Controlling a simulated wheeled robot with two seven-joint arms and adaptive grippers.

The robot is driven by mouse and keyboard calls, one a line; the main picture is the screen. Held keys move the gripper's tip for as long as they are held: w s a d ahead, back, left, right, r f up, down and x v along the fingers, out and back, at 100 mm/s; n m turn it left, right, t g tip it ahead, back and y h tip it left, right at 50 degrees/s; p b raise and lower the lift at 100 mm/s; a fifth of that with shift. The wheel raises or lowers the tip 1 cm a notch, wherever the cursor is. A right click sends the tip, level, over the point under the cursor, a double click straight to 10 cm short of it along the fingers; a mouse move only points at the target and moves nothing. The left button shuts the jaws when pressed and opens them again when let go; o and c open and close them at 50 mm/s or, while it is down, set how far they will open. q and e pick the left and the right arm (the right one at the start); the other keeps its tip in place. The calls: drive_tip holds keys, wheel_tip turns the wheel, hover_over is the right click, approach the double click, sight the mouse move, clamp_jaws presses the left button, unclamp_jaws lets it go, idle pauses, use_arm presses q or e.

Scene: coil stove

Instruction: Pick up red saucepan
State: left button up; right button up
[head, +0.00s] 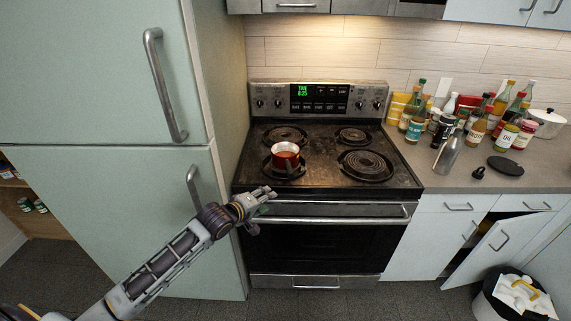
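The small red saucepan (285,160), with a pale inside, stands upright on the front left coil of the stove (323,190). A short dark shape at its lower front may be its handle, but it is too small to be sure. My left gripper (267,195) is in front of the stove's front left edge, in front of and a little left of the saucepan, and apart from it. Its fingers point to the right, and nothing shows between them; how far apart they are is hard to tell. My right gripper is out of view.
The fridge (100,75) stands close on the left. The other coils are bare. The right counter (435,177) holds several bottles (478,128), a steel shaker (447,152) and a white pot (547,122). A lower cabinet door (482,250) hangs open beside a bin (515,295).

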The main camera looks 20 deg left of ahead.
sight(287, 169)
use_arm(q)
wheel_tip(287, 169, up, 9)
drive_tip(key=w+d+n+t+h, duration=0.1)
drive_tip(key=n, duration=0.1)
drive_tip(key=shift+w+f+n+t+h, duration=0.15)
drive_tip(key=shift+w+n+t+h, duration=0.1)
drive_tip(key=shift+n+t+h, duration=0.05)
drive_tip(key=shift+w+d, duration=0.1)
drive_tip(key=shift+w, duration=0.05)
drive_tip(key=shift+x, duration=4.15)
drive_tip(key=shift+w+f, duration=0.1)
drive_tip(key=shift+w, duration=0.05)
drive_tip(key=shift+a+f+x, duration=0.1)
drive_tip(key=shift+a+x, duration=0.05)
drive_tip(key=shift+x, duration=1.05)
drive_tip(key=shift+a+f+x, duration=0.15)
drive_tip(key=shift+x, duration=1.1)
